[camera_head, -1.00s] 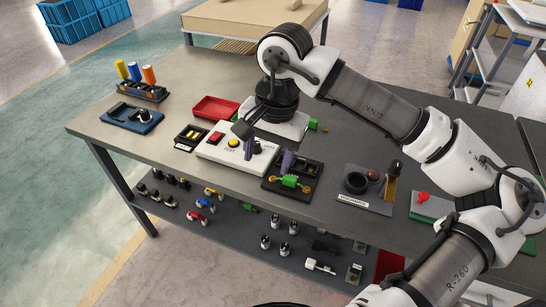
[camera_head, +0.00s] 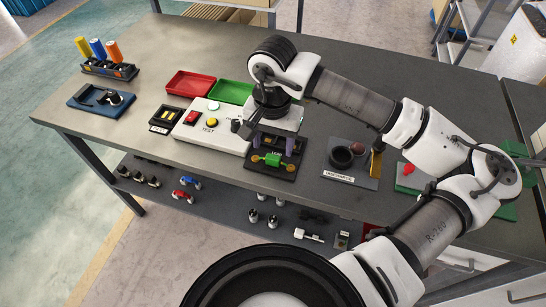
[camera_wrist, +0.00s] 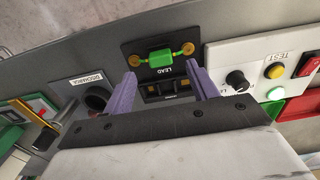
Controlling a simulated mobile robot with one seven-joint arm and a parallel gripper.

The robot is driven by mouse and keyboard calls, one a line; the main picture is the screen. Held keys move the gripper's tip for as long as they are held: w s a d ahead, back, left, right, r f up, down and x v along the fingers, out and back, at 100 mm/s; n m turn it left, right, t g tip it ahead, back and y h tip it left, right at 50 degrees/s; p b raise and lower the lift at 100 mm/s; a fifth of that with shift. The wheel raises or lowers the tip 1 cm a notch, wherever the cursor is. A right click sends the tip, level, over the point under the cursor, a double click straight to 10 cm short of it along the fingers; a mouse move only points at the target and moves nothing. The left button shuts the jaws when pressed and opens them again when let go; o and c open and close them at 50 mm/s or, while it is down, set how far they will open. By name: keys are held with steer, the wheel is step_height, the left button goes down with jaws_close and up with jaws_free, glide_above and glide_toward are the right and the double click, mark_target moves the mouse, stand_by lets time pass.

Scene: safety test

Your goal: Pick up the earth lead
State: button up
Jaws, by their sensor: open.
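The earth lead (camera_head: 272,160) is a green block with yellow-brass round ends. It lies on a black holder (camera_head: 284,175). In the wrist view the lead (camera_wrist: 161,57) shows beyond my fingertips, on the holder marked LEAD (camera_wrist: 180,79). My gripper (camera_head: 273,146) points down just behind the lead as the head view sees it. Its two purple fingers (camera_wrist: 163,78) are apart with nothing between them. They appear to stand over the holder's slotted part, and the lead's green block lines up with the gap. The height of the fingers above the holder is unclear.
A white test panel (camera_head: 222,139) with red and yellow buttons, a knob and a lit lamp stands close left. A discharge stand (camera_head: 345,175) is to the right. Red (camera_head: 188,83) and green (camera_head: 231,93) trays lie behind. Bare bench (camera_head: 148,62) is at the back left.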

mark_target(272, 158)
steer(key=shift+s+f+p, duration=0.1)
steer(key=shift+f+p, duration=0.85)
steer(key=shift+f, duration=1.55)
steer(key=shift+c, duration=0.2)
steer(key=c, duration=1.1)
steer(key=shift+r, duration=0.1)
